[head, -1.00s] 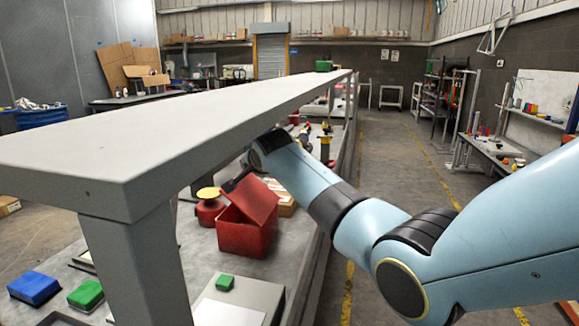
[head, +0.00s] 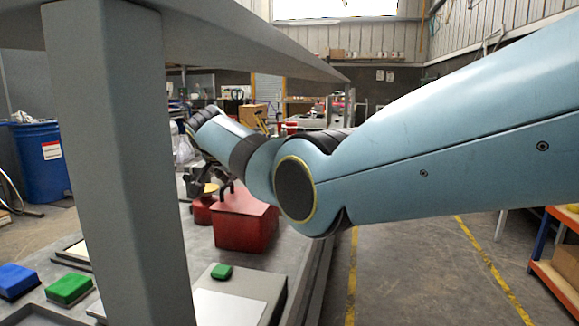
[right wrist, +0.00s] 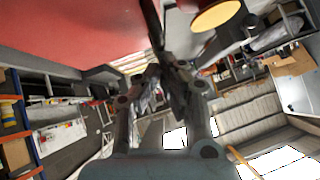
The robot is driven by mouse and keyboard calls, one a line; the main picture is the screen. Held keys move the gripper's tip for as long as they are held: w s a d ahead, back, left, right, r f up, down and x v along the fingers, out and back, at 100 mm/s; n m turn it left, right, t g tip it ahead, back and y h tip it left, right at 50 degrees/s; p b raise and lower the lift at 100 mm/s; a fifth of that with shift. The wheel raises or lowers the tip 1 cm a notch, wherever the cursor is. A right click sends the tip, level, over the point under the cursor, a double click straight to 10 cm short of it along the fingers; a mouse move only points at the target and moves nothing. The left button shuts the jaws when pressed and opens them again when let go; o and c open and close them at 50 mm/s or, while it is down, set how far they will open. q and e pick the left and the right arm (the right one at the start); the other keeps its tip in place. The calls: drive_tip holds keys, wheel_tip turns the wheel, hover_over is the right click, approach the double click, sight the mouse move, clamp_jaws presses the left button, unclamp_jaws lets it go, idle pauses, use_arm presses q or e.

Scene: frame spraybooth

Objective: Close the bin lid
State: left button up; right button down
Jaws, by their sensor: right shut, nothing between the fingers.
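The red bin (head: 245,233) stands on the grey bench in the head view. Its red lid (head: 243,202) lies down over the top. My arm hides the right part, and I cannot tell whether the lid sits fully flush. My right gripper (head: 222,188) is shut and empty at the lid's far left edge. In the right wrist view, the shut fingers (right wrist: 165,72) are beside a large red surface (right wrist: 70,35), probably the bin. My left gripper is not in view.
A red container with a yellow top (head: 203,205) stands just left of the bin. A grey post (head: 120,170) and overhead shelf (head: 230,40) are close on the left. Green (head: 68,288) and blue (head: 17,281) blocks lie at front left. A grey box (head: 240,298) sits in front.

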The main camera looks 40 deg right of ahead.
drive_tip(key=shift+a, duration=0.1)
idle(0.5)
drive_tip(key=v, duration=0.7)
